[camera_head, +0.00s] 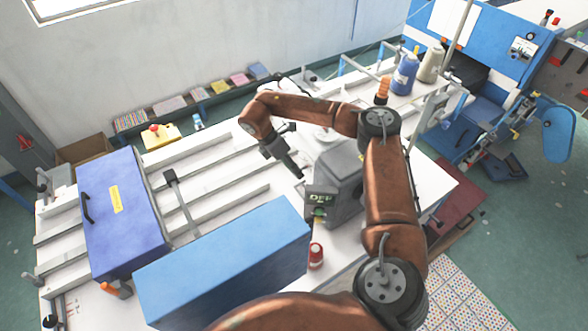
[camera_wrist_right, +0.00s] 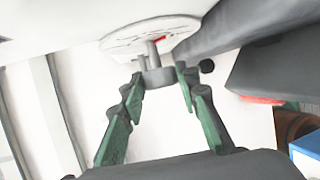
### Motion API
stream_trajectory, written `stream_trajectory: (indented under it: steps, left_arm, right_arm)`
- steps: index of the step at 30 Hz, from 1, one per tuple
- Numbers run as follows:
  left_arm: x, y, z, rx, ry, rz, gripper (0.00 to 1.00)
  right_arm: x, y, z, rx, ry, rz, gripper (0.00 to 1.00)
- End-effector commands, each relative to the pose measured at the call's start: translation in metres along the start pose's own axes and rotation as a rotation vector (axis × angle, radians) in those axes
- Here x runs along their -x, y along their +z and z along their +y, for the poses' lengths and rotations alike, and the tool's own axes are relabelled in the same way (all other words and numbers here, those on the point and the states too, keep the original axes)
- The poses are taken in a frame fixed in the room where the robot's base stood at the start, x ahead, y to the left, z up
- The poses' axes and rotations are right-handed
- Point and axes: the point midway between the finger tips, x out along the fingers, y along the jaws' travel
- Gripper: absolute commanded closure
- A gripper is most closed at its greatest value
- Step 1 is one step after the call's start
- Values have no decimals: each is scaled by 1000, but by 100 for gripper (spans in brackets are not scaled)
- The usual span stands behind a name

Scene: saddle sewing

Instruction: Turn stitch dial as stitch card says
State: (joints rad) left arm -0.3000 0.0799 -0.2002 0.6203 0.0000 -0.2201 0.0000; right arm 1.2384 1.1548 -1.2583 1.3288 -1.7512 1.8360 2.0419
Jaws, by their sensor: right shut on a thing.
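In the right wrist view, a white round dial (camera_wrist_right: 125,36) with dark marks and a small red mark shows at the top. A short grey knob (camera_wrist_right: 157,77) on a thin stem stands out from it. My right gripper (camera_wrist_right: 160,82) has its green fingers on either side of the knob and is shut on it. In the head view my right gripper (camera_head: 298,173) reaches down at the left side of a grey machine head (camera_head: 343,172) and the dial is hard to make out. I cannot identify the stitch card. My left gripper is not in view.
A long blue box (camera_head: 225,262) and a violet-blue box (camera_head: 122,215) occupy the table's left and front. A red spool (camera_head: 316,256) stands near the machine head. Thread cones (camera_head: 404,74) stand at the back right. Light slats (camera_head: 215,172) lie left of my right gripper.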

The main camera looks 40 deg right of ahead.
Motion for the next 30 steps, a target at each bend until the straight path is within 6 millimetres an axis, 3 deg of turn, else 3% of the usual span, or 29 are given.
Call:
stream_trajectory:
  steps: [12,30]
  left_arm:
    - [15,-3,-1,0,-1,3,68]
    - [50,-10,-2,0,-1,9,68]
  right_arm:
    - [3,0,5,104,-258,-1,95]
    - [2,0,9,180,-439,-2,95]
